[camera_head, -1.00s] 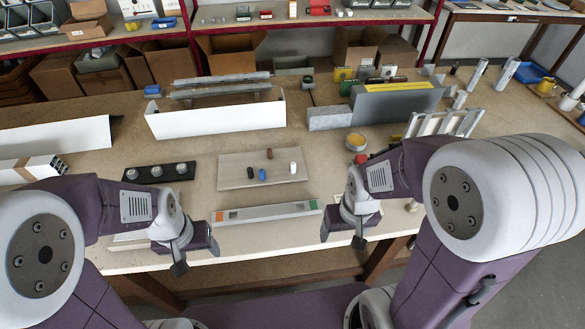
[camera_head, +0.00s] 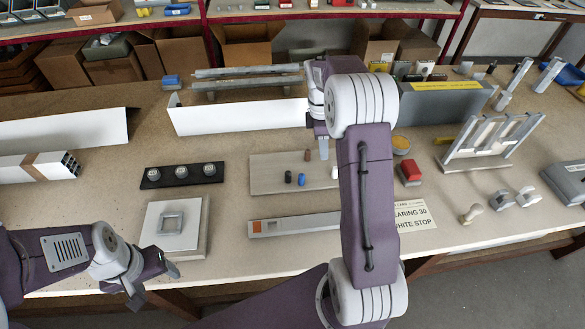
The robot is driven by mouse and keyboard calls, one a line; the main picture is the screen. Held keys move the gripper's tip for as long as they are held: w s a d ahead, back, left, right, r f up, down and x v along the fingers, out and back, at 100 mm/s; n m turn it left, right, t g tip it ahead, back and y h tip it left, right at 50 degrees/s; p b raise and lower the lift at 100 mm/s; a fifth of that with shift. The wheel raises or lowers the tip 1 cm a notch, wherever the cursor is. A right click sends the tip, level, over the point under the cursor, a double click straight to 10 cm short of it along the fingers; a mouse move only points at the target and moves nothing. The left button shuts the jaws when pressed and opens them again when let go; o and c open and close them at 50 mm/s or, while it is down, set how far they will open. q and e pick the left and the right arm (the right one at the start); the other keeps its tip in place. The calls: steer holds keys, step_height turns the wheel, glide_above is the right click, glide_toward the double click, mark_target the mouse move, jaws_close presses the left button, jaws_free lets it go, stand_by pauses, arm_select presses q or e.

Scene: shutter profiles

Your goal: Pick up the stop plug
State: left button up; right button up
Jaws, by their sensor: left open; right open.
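Several small plugs lie on a beige mat (camera_head: 265,172) in the middle of the table: a white plug (camera_head: 335,173), a brown plug (camera_head: 308,155), a black plug (camera_head: 288,177) and a blue plug (camera_head: 301,179). A printed card (camera_head: 411,216) reads in part "WHITE STOP". My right gripper (camera_head: 324,149) is open and empty, with a finger pointing down over the mat, behind the white plug in the picture. My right forearm hides part of the gripper and the mat's right side. My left gripper (camera_head: 155,284) is open and empty at the table's front edge.
A long grey profile (camera_head: 290,226) lies in front of the mat. A black strip with round parts (camera_head: 181,175) and a square plate fixture (camera_head: 176,226) are to the left. A white panel (camera_head: 235,117) stands behind. A red block (camera_head: 410,172) and a metal rack (camera_head: 490,140) are to the right.

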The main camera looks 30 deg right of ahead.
steer(key=shift+y, duration=0.3)
steer(key=s+d+f, duration=0.2)
steer(key=s+d, duration=0.1)
steer(key=shift+s+d+f, duration=0.15)
steer(key=shift+s+d, duration=0.05)
steer(key=shift+s, duration=0.1)
steer(key=f, duration=0.3)
steer(key=shift+w+a, duration=0.35)
steer(key=shift+w, duration=0.05)
steer(key=shift+f, duration=0.15)
steer(key=f, duration=0.1)
steer(key=d+f, duration=0.1)
steer(key=f, duration=0.1)
steer(key=s+f, duration=0.1)
steer(key=shift+d+f, duration=0.15)
steer(key=shift+f, duration=0.15)
steer(key=shift+w+f, duration=0.15)
steer(key=shift+w, duration=0.1)
arm_select(q)
steer(key=shift+s+d+r, duration=0.25)
steer(key=shift+s+d, duration=0.35)
steer(key=shift+s, duration=0.05)
arm_select(e)
jaws_close()
